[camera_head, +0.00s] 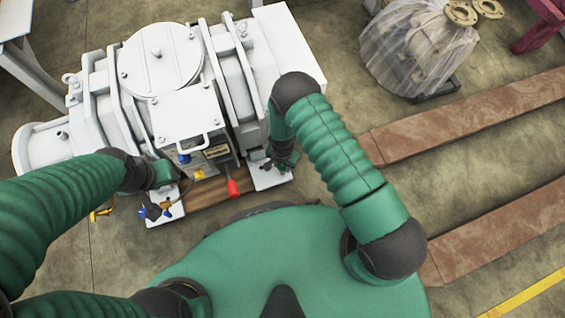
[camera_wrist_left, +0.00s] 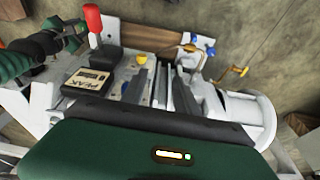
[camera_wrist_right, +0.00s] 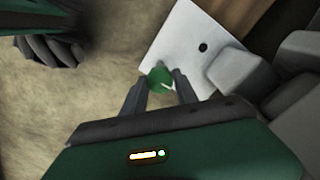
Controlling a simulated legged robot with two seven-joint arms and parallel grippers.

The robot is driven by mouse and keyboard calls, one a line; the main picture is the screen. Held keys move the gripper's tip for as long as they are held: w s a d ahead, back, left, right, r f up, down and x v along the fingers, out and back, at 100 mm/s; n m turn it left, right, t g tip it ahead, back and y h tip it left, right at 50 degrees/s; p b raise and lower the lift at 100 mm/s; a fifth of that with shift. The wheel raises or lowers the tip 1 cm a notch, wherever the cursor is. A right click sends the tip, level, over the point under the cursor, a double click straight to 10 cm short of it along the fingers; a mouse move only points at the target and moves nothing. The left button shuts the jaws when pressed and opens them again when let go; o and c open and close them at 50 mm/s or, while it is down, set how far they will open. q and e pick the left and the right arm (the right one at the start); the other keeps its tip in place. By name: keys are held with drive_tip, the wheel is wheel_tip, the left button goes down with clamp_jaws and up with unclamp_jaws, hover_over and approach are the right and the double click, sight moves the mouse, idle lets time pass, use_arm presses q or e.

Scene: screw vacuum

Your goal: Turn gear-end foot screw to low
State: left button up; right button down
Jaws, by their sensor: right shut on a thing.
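The white vacuum pump (camera_head: 160,60) stands on the floor at the upper left of the head view. My right gripper (camera_head: 279,166) is low at the pump's right foot plate (camera_head: 268,178). In the right wrist view its fingers (camera_wrist_right: 160,88) are shut on a small green screw head (camera_wrist_right: 159,77) at the edge of the white foot plate (camera_wrist_right: 185,50). The screw's shaft is hidden. My left gripper (camera_head: 160,200) is near the pump's left foot. In the left wrist view its fingers (camera_wrist_left: 162,90) are apart, with nothing clearly between them.
A red handle (camera_head: 234,188) sticks out between the feet, beside a yellow knob (camera_head: 199,174) and a dark labelled box (camera_wrist_left: 87,83). A wooden beam (camera_head: 205,195) lies under the pump. A plastic-wrapped load (camera_head: 418,50) stands at the upper right.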

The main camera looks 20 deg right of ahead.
drive_tip(key=n+p, duration=0.2)
drive_tip(key=n, duration=0.4)
drive_tip(key=shift+r+n, duration=0.1)
drive_tip(key=shift+n, duration=0.2)
drive_tip(key=n+p, duration=0.1)
drive_tip(key=n, duration=0.4)
drive_tip(key=shift+n, duration=0.3)
drive_tip(key=c, duration=0.9)
unclamp_jaws()
drive_tip(key=shift+c, duration=0.2)
